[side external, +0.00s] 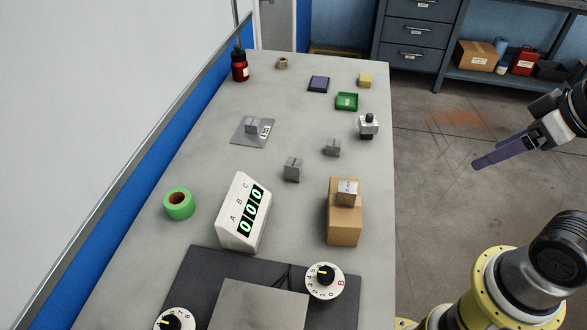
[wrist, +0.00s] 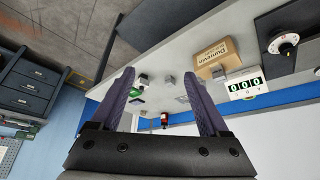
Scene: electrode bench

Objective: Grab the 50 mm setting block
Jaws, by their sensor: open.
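Several small grey blocks are on the bench, and their markings are too small to read, so I cannot tell which is the 50 mm one. One grey block (side external: 293,169) stands mid-bench, and a smaller grey block (side external: 332,148) is behind it to the right. Another grey block (side external: 252,126) sits on a thin grey plate (side external: 240,139). A labelled block (side external: 347,193) lies on top of a cardboard box (side external: 344,228). My gripper (side external: 477,163) is open and empty, off the bench's right edge. In the wrist view its purple fingers are spread apart (wrist: 158,74).
A display box (side external: 242,212) with green digits and a green tape roll (side external: 178,204) stand left of the cardboard box. A dark-topped device (side external: 368,126) is near the right edge. A green tray (side external: 347,101), purple-blue item (side external: 318,84) and red bottle (side external: 240,66) are farther back.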

